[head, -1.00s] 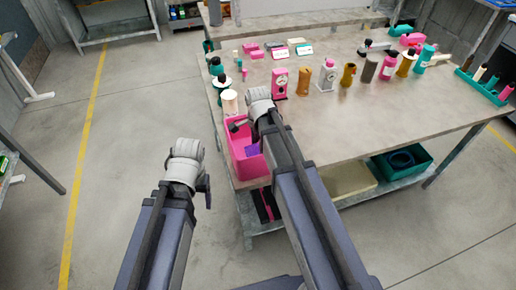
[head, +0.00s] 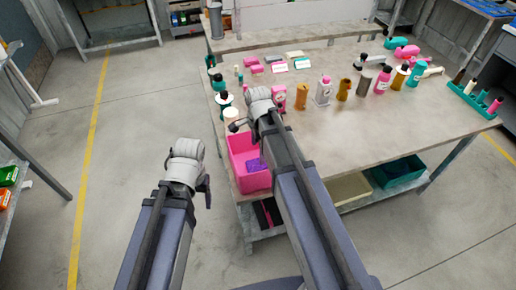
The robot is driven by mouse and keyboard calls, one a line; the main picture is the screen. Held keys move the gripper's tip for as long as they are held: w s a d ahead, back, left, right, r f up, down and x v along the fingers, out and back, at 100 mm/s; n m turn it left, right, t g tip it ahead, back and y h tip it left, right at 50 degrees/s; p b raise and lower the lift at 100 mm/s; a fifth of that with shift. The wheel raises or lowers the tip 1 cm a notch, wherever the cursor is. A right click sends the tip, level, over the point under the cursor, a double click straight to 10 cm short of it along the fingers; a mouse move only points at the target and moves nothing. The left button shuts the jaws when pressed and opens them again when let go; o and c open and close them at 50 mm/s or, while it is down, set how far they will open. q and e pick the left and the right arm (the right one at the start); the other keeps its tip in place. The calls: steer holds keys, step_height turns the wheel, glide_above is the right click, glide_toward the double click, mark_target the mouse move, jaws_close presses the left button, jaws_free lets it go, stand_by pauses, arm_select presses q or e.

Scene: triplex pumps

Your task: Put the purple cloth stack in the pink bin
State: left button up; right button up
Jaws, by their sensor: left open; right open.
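The pink bin (head: 238,152) stands at the near left corner of the workbench, partly hidden behind my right arm. The purple cloth stack (head: 254,164) lies inside the bin, against its inner right part; some of it may be hidden by my arm. My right gripper (head: 236,126) is at the bin's far edge, above the bin and apart from the cloth; it is open, small in view and partly hidden by its wrist. My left gripper (head: 206,190) is open and empty over the floor, left of the bench.
The workbench (head: 330,127) holds bottles and canisters in a row, with pink boxes (head: 252,66) behind. A green tray (head: 475,103) is at the right. A lower shelf carries a green bin (head: 398,172) and a cream bin (head: 350,188). The floor at left is clear.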

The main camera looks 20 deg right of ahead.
mark_target(258, 164)
arm_select(q)
step_height(258, 164, up, 4)
steer(key=p, duration=0.2)
steer(key=shift+f+p, duration=0.15)
steer(key=shift+p, duration=0.15)
arm_select(e)
step_height(258, 164, up, 4)
steer(key=shift+f, duration=0.1)
arm_select(q)
steer(key=shift+f, duration=0.1)
arm_select(e)
steer(key=shift+f, duration=0.15)
step_height(258, 164, down, 12)
steer(key=b, duration=1.2)
arm_select(q)
step_height(258, 164, down, 12)
